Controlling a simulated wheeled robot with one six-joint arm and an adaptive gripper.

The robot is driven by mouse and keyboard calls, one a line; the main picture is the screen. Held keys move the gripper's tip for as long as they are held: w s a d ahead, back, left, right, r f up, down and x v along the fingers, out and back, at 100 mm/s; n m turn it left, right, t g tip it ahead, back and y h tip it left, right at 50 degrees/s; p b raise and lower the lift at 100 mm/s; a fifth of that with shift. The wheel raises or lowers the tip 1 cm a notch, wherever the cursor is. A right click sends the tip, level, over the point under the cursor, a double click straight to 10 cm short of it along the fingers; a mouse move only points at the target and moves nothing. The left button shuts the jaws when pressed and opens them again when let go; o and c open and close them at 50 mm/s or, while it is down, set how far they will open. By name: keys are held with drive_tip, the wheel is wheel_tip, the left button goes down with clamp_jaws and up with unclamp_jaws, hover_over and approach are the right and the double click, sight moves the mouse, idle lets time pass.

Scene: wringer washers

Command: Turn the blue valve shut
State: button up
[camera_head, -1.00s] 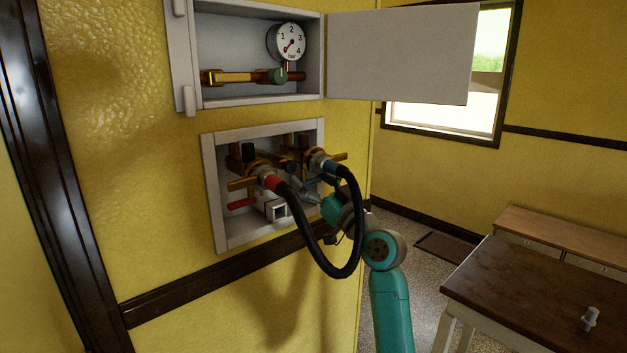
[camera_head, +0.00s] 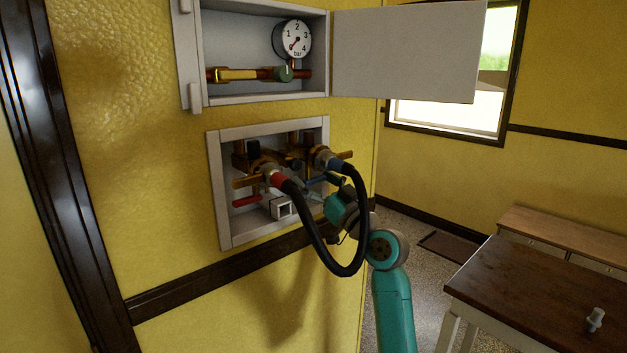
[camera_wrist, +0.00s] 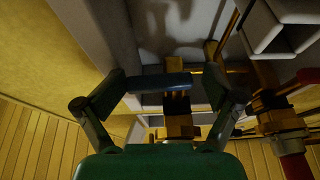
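The blue valve handle (camera_wrist: 160,82) is a short, dark blue bar in the wrist view, in front of a brass valve body. It lies between the two fingers of my gripper (camera_wrist: 170,84). The fingers are spread apart; the left fingertip is close to the bar's left end, and a gap shows at its right end. I cannot tell whether the left finger touches it. In the head view my gripper (camera_head: 328,181) is at the right side of the recessed wall box, partly hidden by the black hose. The blue handle is hard to make out there.
The wall box (camera_head: 225,190) also holds a red handle (camera_head: 247,201) and a small white box (camera_head: 281,207). A black hose (camera_head: 355,220) loops in front of my arm. Above are a pressure gauge (camera_head: 297,39) and an open cabinet door (camera_head: 405,52). A table (camera_head: 530,290) stands right.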

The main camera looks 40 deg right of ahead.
drive_tip(key=v, duration=0.8)
drive_tip(key=shift+a, duration=0.1)
